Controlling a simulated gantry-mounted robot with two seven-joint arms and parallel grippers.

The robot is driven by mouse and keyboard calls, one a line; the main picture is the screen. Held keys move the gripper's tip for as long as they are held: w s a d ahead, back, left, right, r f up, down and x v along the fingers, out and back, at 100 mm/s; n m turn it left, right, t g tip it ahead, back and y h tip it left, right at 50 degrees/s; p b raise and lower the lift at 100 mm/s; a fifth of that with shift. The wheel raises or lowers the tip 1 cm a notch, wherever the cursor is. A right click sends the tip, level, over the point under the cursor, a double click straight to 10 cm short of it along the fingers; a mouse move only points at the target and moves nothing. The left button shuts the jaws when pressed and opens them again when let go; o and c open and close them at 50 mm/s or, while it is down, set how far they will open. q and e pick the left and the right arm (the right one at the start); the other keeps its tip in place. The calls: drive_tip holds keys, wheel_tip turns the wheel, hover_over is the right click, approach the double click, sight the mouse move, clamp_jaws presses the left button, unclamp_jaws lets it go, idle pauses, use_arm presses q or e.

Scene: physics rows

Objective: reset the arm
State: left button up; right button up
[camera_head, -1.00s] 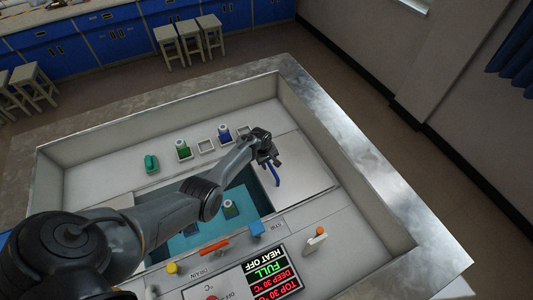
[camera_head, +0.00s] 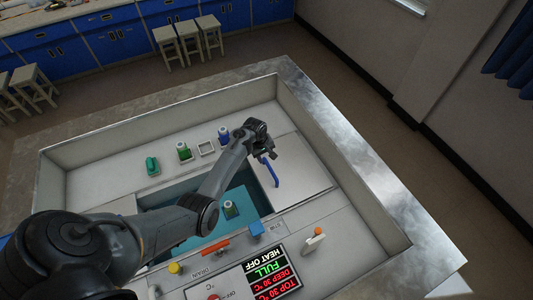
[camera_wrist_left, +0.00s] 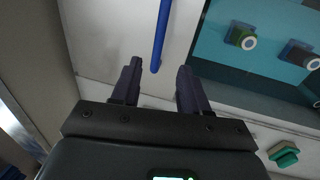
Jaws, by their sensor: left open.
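My left arm reaches in from the left across the basin. Its gripper (camera_head: 265,153) is at the upper end of a blue handle (camera_head: 271,173) on the white panel at the right of the basin. In the left wrist view the gripper (camera_wrist_left: 157,82) is open, with two dark fingers apart. There the blue handle (camera_wrist_left: 161,35) shows as a rod beyond the fingertips, its end in line with the gap. The fingers hold nothing that I can see. My right gripper is not in view.
A pool (camera_head: 188,243) holds a green-and-white bottle (camera_head: 230,209). A green block (camera_head: 151,165), a green bottle (camera_head: 184,151), an empty square holder (camera_head: 206,147) and a blue bottle (camera_head: 223,136) line the far ledge. The front panel has switches and a display (camera_head: 272,276).

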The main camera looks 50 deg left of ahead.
use_arm(q)
drive_tip(key=s+d+f+m+g+y+p, duration=0.15)
drive_tip(key=s+f, duration=0.25)
drive_tip(key=s, duration=0.7)
drive_tip(key=s+d+f+m+g+p, duration=0.1)
drive_tip(key=s+d+f+g+p, duration=0.2)
drive_tip(key=s, duration=0.9)
drive_tip(key=s+d+r+m+t+p, duration=0.1)
drive_tip(key=s+d+r+m, duration=0.2)
drive_tip(key=d+r, duration=0.3)
drive_tip(key=s+d+r+m+t+p, duration=0.1)
drive_tip(key=s+d+r+m+t, duration=0.15)
drive_tip(key=d+r+m, duration=0.35)
drive_tip(key=d+r+m+t, duration=0.1)
drive_tip(key=d+r+m, duration=0.1)
drive_tip(key=d+r, duration=0.2)
drive_tip(key=d+r+m+t+h, duration=0.1)
drive_tip(key=d+r+m, duration=0.2)
drive_tip(key=r, duration=0.7)
drive_tip(key=shift+w+d+r, duration=0.3)
drive_tip(key=shift+d+r, duration=0.05)
drive_tip(key=shift+d, duration=0.55)
